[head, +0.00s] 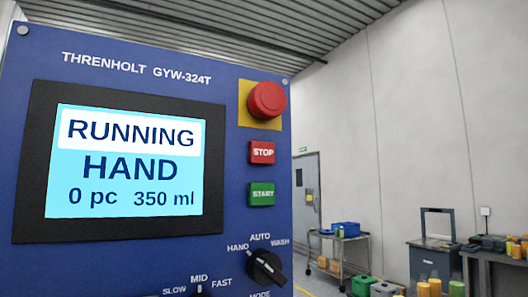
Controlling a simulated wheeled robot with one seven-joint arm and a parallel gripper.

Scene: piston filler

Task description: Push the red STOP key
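The red STOP key (262,152) is a small rectangular key with white lettering on the blue panel (150,257), right of the screen. It sits between the round red mushroom button (267,100) on its yellow plate above and the green START key (262,194) below. The screen (126,160) reads RUNNING, HAND, 0 pc and 350 ml. My gripper does not show in the head view, and nothing covers the STOP key.
A black mode knob (267,267) sticks out below the START key, with another knob (198,291) cut off at the bottom edge. Behind, at right, stand a cart (340,264) and a workbench (497,258) with containers. The space right of the panel looks open.

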